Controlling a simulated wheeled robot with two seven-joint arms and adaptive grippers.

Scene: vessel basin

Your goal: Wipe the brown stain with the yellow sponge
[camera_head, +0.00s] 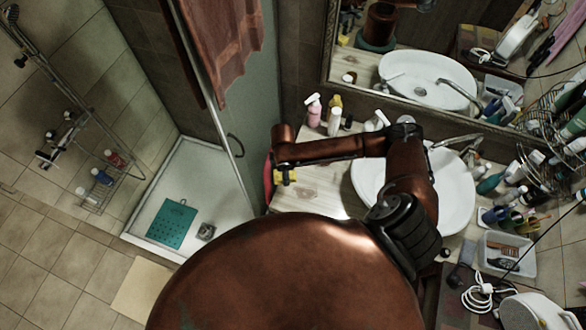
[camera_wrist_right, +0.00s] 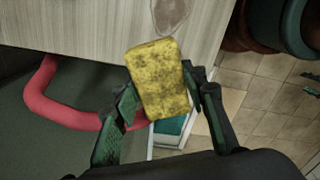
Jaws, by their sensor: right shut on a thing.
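The yellow sponge (camera_wrist_right: 158,76), with dark specks, stands out between the fingers of my right gripper (camera_wrist_right: 160,90) in the right wrist view. The gripper is shut on it. A brown stain (camera_wrist_right: 172,12) shows as a dull patch on the pale wood counter (camera_wrist_right: 70,28), at the top edge of that view and partly cut off. The sponge's far end appears just short of the stain; I cannot tell its height above the wood. In the head view my right gripper (camera_head: 284,175) is at the counter's left end, with a bit of yellow sponge visible. My left gripper is out of view.
A white sink (camera_head: 455,205) lies under my right arm. Bottles (camera_head: 313,110) stand behind, near the mirror. A red curved tube (camera_wrist_right: 72,108) is by the counter edge. The shower tray (camera_head: 205,190) with a teal mat (camera_head: 172,225) lies at the left.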

